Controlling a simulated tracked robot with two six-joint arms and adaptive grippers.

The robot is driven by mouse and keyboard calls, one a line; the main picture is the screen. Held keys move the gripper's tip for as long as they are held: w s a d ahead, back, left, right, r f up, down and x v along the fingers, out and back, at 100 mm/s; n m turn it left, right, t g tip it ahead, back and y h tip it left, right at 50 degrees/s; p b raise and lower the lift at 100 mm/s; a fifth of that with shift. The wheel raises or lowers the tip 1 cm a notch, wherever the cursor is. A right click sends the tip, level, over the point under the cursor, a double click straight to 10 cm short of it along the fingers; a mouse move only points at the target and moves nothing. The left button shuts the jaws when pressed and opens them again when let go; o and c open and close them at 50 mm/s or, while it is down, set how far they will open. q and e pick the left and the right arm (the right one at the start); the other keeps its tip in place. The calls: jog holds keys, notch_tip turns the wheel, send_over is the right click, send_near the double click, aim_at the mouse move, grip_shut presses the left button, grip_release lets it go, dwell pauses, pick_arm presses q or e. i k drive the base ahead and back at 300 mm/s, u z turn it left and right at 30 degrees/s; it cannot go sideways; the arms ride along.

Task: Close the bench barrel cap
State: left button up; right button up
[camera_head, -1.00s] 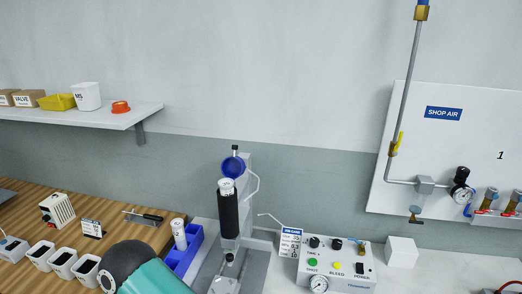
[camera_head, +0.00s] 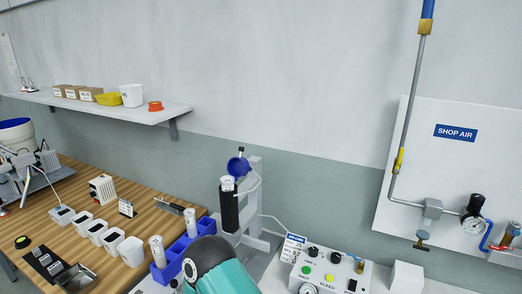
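The bench barrel (camera_head: 229,210) is a black upright cylinder on a grey stand, right of the blue rack. The white top of a cartridge (camera_head: 227,184) shows at its mouth. A round blue cap (camera_head: 238,166) stands tilted up behind and above the mouth, so the barrel looks open. A thin pale hose runs down from near the cap. A teal arm link of mine with a dark joint covers the area in front of the stand's lower part. Neither of my grippers is in view.
A blue rack (camera_head: 173,262) holding a white cartridge (camera_head: 157,250) stands left of the barrel. A control box (camera_head: 327,272) with buttons and a white block (camera_head: 405,278) are at right. A wooden bench (camera_head: 150,206) with several white bins lies left, below a wall shelf (camera_head: 160,115).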

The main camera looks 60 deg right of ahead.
aim_at(237, 167)
jog(key=z, duration=0.15)
jog(key=i, duration=0.3)
jog(key=z, duration=0.6)
